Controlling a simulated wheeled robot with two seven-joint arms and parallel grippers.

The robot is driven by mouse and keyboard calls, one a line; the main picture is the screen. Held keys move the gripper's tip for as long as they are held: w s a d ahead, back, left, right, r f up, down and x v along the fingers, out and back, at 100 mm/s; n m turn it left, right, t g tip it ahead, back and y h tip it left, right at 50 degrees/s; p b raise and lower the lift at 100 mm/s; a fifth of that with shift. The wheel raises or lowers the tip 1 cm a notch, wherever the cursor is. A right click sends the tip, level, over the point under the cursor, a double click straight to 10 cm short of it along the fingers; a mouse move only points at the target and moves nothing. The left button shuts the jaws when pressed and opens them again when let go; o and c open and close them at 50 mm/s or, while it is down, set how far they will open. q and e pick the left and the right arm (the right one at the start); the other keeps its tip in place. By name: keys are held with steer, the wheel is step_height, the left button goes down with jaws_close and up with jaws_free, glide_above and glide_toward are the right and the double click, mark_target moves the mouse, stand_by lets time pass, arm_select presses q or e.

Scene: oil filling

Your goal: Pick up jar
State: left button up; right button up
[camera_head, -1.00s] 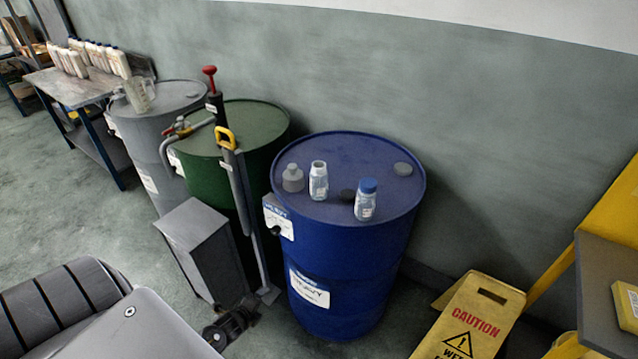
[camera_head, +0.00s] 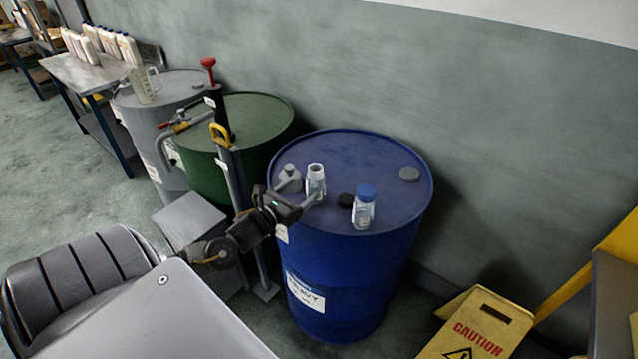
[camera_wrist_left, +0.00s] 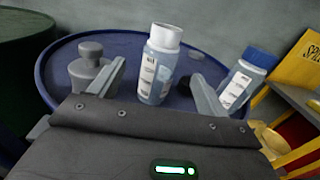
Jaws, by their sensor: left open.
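An open white-necked jar (camera_head: 316,180) with a label stands upright on the blue drum (camera_head: 375,262). In the left wrist view this jar (camera_wrist_left: 158,66) rises between and beyond the two fingers. My left gripper (camera_head: 299,192) is at the drum's near left edge, its fingers open on either side of the jar. In the left wrist view the open gripper (camera_wrist_left: 152,90) shows no clear contact. A second jar (camera_head: 364,207) with a blue cap stands to the right; it also shows in the left wrist view (camera_wrist_left: 245,78). My right gripper is not in view.
A grey stoppered bottle (camera_head: 290,179) stands left of the jar, close to the left finger. A dark cap (camera_head: 346,200) lies between the jars. A green drum (camera_head: 240,120) with a pump is at left. A yellow caution sign (camera_head: 478,325) stands at lower right.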

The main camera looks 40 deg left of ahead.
mark_target(309, 183)
arm_select(q)
steer(key=w, duration=0.4)
steer(key=shift+a+f+p, duration=0.1)
steer(key=shift+a+p, duration=0.1)
steer(key=shift+p, duration=0.1)
steer(key=shift+w, duration=0.25)
steer(key=w, duration=0.1)
steer(key=w+p, duration=0.1)
steer(key=w, duration=0.1)
steer(key=w+p, duration=0.1)
steer(key=w, duration=0.1)
steer(key=shift+d+f, duration=0.1)
steer(key=shift+d, duration=0.15)
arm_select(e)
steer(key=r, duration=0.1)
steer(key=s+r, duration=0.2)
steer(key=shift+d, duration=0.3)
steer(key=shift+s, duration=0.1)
arm_select(q)
steer(key=c, duration=1.1)
steer(key=shift+o, duration=0.2)
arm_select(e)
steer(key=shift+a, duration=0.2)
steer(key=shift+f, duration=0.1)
